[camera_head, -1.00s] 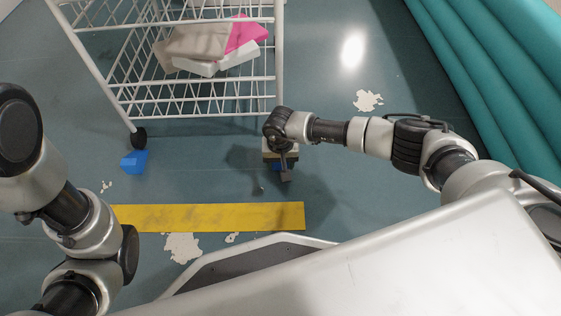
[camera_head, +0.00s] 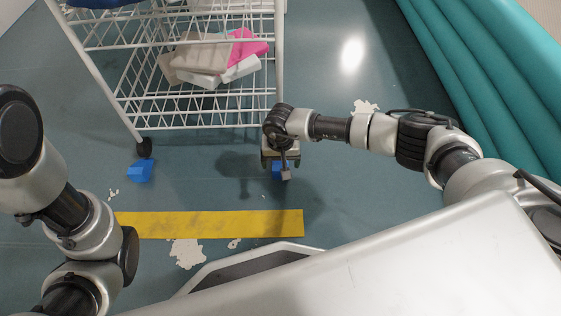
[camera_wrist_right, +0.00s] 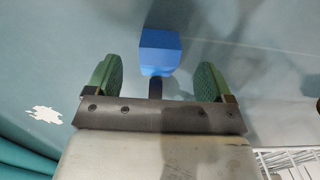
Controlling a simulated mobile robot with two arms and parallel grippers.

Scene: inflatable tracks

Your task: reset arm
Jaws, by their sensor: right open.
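My right arm (camera_head: 380,132) reaches in from the right. Its gripper (camera_head: 280,164) points down over the floor in front of the wire cart. In the right wrist view the two green fingers (camera_wrist_right: 158,78) are spread apart with nothing gripped between them. A blue block (camera_wrist_right: 160,53) shows just beyond the fingertips, centred between them; in the head view it shows partly (camera_head: 277,172) behind the gripper. Whether it touches a finger is unclear. My left arm (camera_head: 85,225) is bent at the left edge, and its gripper is out of view.
A white wire cart (camera_head: 195,125) holds a pink item (camera_head: 247,48) and pale packages. Another blue block (camera_head: 140,170) lies by its wheel. A yellow strip (camera_head: 210,224) crosses the floor. Teal inflatable tubes (camera_head: 490,80) line the right. White patches mark the floor.

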